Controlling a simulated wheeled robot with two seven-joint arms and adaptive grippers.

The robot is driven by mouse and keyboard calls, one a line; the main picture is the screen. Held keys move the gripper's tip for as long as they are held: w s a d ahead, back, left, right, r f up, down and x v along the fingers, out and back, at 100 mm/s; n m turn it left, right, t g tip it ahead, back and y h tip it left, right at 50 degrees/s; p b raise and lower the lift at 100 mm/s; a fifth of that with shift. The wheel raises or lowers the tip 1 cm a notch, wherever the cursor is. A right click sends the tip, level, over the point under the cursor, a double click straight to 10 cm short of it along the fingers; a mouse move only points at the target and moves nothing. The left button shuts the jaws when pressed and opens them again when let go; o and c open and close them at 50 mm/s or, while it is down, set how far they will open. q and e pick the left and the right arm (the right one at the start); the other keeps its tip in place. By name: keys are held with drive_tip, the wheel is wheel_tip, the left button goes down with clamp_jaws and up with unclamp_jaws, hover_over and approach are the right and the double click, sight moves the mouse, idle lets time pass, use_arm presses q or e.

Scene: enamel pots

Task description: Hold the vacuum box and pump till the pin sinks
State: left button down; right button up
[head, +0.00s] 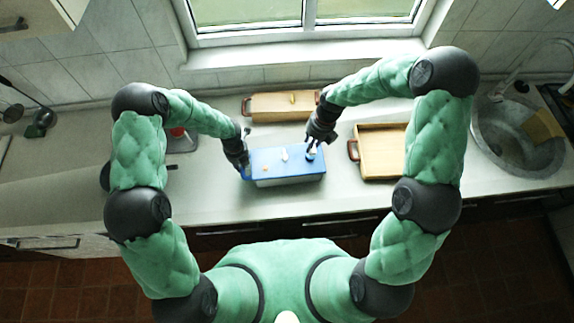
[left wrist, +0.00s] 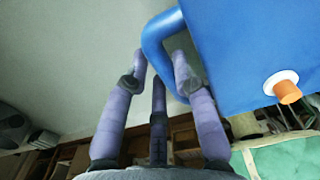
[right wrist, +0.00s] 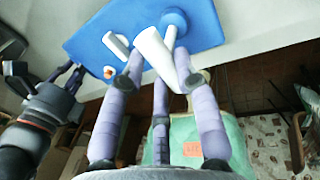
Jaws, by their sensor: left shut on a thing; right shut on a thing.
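The vacuum box (head: 290,180), with a blue lid and a paler body, stands on the counter in front of me. My left gripper (head: 243,170) is shut on the blue handle (left wrist: 152,42) at the box's left side. My right gripper (head: 312,145) is shut on the white pump handle (right wrist: 153,48) over the lid's right part. The pump's round blue part (right wrist: 174,18) shows behind the fingers. The orange pin (left wrist: 287,92) stands out of a white ring (left wrist: 272,82) on the lid's left part. A small white cylinder (right wrist: 116,44) is on the lid between pin and pump.
A wooden tray (head: 382,155) stands right of the box. A wooden box with a yellowish thing on top (head: 280,107) stands behind it. A round sink (head: 515,140) is at far right. The counter's front edge (head: 300,214) runs close to the box; clear counter lies left and front.

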idle(0.4)
hover_over(309, 157)
drive_tip(key=shift+s+d+f, duration=0.15)
drive_tip(key=shift+f, duration=2.2)
drive_tip(key=o, duration=1.9)
drive_tip(key=shift+o, duration=0.2)
wheel_tip(309, 157, up, 7)
drive_tip(key=d, duration=0.1)
drive_tip(key=shift+d, duration=0.15)
wheel_tip(309, 157, up, 12)
drive_tip(key=d, duration=0.2)
drive_tip(key=shift+d+f, duration=0.15)
